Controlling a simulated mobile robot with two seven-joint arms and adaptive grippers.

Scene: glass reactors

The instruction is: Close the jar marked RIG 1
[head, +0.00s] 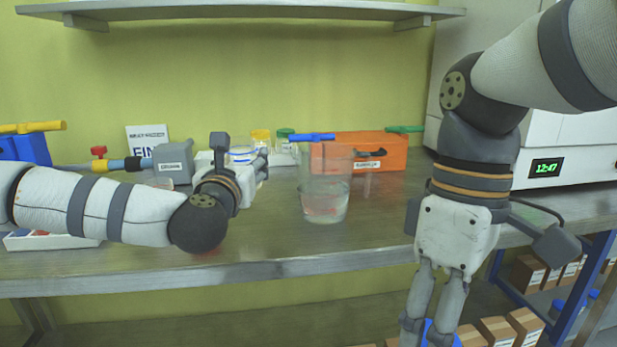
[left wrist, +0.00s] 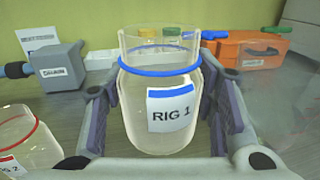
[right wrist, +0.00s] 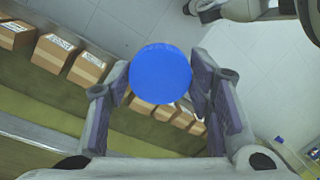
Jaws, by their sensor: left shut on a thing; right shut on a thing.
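The glass jar marked RIG 1 (left wrist: 160,115) stands between the fingers of my left gripper (left wrist: 165,120) in the left wrist view, with a blue ring round its neck. In the head view its blue ring (head: 243,154) shows just behind my left gripper (head: 262,165), and the arm hides most of the jar. My left gripper is shut on the jar. My right gripper (right wrist: 160,85) is shut on a round blue lid (right wrist: 160,73). In the head view, the right gripper (head: 428,325) points down in front of the bench edge, with a bit of the blue lid (head: 430,335) visible.
A tall clear beaker with liquid (head: 325,190) stands right of the jar. A red-ringed jar (left wrist: 25,140) is close to its left. Behind are an orange box (head: 375,150), grey equipment (head: 173,162) and lidded small jars (head: 284,150). A shelf (head: 250,10) hangs above.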

